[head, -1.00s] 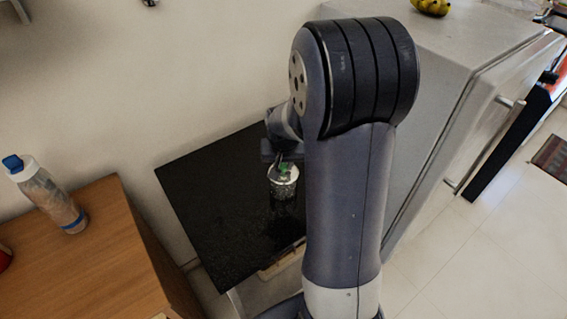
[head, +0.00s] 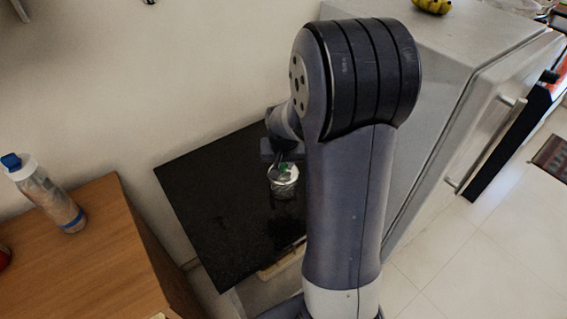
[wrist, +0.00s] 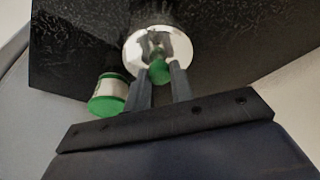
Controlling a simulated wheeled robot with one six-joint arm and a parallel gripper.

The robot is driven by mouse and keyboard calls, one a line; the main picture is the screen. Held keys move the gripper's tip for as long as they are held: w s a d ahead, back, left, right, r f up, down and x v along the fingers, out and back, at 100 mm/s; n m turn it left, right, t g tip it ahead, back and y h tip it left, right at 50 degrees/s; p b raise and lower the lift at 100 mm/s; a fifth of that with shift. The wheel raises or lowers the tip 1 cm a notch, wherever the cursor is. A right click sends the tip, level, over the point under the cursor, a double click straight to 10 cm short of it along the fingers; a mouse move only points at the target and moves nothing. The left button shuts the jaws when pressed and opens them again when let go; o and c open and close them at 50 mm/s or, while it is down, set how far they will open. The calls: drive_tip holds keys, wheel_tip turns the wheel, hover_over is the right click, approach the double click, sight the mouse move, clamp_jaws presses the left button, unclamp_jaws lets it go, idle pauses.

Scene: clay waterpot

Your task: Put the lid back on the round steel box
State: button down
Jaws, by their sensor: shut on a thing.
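My gripper (wrist: 160,72) is shut on the green knob (wrist: 159,71) of the shiny round lid (wrist: 146,42). In the head view, the lid (head: 281,181) and its green knob show below my gripper (head: 284,160), over the black counter. A dim, greyish shape just under the lid is probably the side of the round steel box (head: 284,193). I cannot tell whether the lid touches the box or hovers over it. In the wrist view the lid hides whatever is beneath it.
The counter (head: 215,190) is mostly bare left of the lid. A white container with green ends (wrist: 112,88) shows left of my fingers in the wrist view. A wooden cabinet (head: 85,255) with a bottle (head: 48,195) stands at the left, a fridge (head: 455,60) at the right.

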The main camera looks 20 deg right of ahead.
idle(0.3)
drive_tip(key=c, duration=0.7)
unclamp_jaws()
drive_tip(key=shift+r, duration=0.1)
drive_tip(key=shift+r+p, duration=2.55)
drive_tip(key=shift+r, duration=0.85)
drive_tip(key=shift+c, duration=0.5)
clamp_jaws()
